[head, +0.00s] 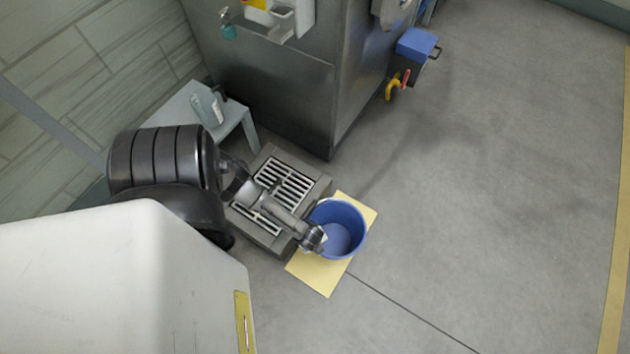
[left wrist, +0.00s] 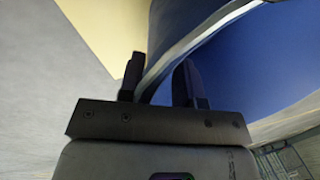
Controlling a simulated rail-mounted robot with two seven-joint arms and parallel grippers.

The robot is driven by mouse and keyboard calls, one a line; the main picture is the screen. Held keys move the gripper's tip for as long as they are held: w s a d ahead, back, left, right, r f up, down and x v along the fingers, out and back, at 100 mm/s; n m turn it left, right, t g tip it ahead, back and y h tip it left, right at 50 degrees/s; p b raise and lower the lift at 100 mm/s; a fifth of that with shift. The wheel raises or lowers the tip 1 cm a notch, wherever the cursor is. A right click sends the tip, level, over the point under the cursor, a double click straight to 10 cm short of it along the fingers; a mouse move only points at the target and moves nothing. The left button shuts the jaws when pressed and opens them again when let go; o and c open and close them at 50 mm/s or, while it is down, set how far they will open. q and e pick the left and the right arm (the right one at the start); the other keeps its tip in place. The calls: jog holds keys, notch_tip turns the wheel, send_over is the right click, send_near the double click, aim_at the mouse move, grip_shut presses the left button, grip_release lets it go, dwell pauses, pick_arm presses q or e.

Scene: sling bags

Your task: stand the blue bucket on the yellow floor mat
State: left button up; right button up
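The blue bucket (head: 347,215) is upright, with its opening facing up. It is over the yellow floor mat (head: 325,278), and its base appears to rest there, though the contact is hidden. My left gripper (head: 316,243) is at the bucket's left rim. In the left wrist view, the fingers of my left gripper (left wrist: 160,82) straddle the wall of the bucket (left wrist: 225,70), one outside and one inside. A gap shows between the wall and the inner finger, so it looks open. Part of the mat (left wrist: 70,45) shows at upper left. My right gripper is out of view.
A floor drain grate (head: 285,182) lies left of the mat. A small grey table (head: 180,115) with a clear container stands by the wall. A steel cabinet (head: 290,100) stands behind. A blue box (head: 416,43) hangs on its side. The floor to the right is clear.

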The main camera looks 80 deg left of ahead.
pick_arm(q)
notch_tip(320, 180, up, 11)
jog(key=s+d+p, duration=0.1)
jog(key=s+p, duration=0.1)
jog(key=p, duration=0.5)
jog(key=w+d+r+n+t+h, duration=0.1)
jog(key=w+d+r+n, duration=0.1)
jog(key=d+r, duration=0.45)
jog(key=w+d+r+n+h, duration=0.1)
jog(key=w+d+r+n, duration=0.15)
jog(key=d+r, duration=0.35)
jog(key=s+a+r+n, duration=0.1)
jog(key=a+r+n, duration=0.1)
jog(key=r, duration=0.6)
jog(key=s+a+r+n+t, duration=0.1)
jog(key=a+r+n, duration=0.2)
jog(key=r+n, duration=0.2)
notch_tip(320, 180, up, 4)
jog(key=shift+f+y+p, duration=0.15)
jog(key=shift+y+p, duration=0.15)
jog(key=shift+a, duration=0.2)
